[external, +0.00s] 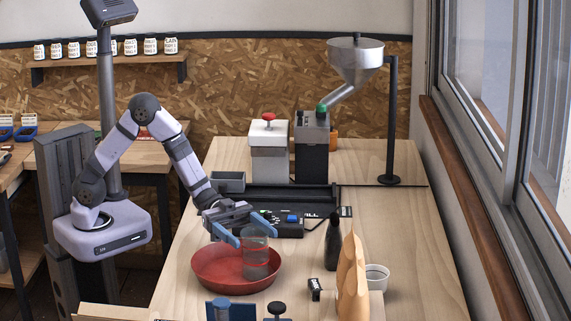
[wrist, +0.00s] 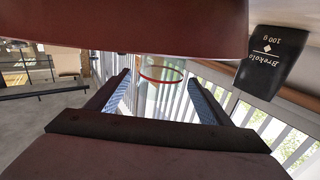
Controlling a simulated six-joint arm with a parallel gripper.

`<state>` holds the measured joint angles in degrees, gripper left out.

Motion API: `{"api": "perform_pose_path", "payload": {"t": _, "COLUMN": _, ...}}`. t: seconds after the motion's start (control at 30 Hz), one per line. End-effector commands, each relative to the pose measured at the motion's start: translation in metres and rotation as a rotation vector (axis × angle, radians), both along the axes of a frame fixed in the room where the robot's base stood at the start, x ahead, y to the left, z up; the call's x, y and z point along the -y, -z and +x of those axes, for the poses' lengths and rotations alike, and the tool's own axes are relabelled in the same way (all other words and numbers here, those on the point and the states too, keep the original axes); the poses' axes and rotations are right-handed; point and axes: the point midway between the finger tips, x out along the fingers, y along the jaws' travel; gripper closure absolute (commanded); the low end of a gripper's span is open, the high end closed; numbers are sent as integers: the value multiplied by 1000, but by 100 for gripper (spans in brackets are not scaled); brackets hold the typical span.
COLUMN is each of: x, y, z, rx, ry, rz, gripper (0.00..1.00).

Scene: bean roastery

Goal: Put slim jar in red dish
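The slim jar (external: 256,262) is clear with a red band and stands upright inside the red dish (external: 207,277). My gripper (external: 242,239) is low over the dish's back part, beside the jar. Its two blue fingers are spread apart. In the wrist view the jar (wrist: 162,72) shows between and beyond the open fingertips, with a gap on either side. The dish's wall (wrist: 120,25) fills the top of that view and hides part of the jar.
A black scale (external: 275,222) lies behind the dish. Bare table is left of the dish.

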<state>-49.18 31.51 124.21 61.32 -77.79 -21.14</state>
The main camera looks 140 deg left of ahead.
Motion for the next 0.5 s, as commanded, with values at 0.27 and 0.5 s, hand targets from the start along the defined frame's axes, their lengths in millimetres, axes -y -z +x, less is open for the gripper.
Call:
{"api": "perform_pose_path", "payload": {"t": 0.27, "x": 0, "y": -1, "z": 0, "rx": 0, "ry": 0, "rz": 0, "gripper": 27}}
{"api": "perform_pose_path", "payload": {"t": 0.5, "x": -4, "y": -2, "z": -14, "rx": -1, "ry": -4, "rz": -1, "gripper": 27}}
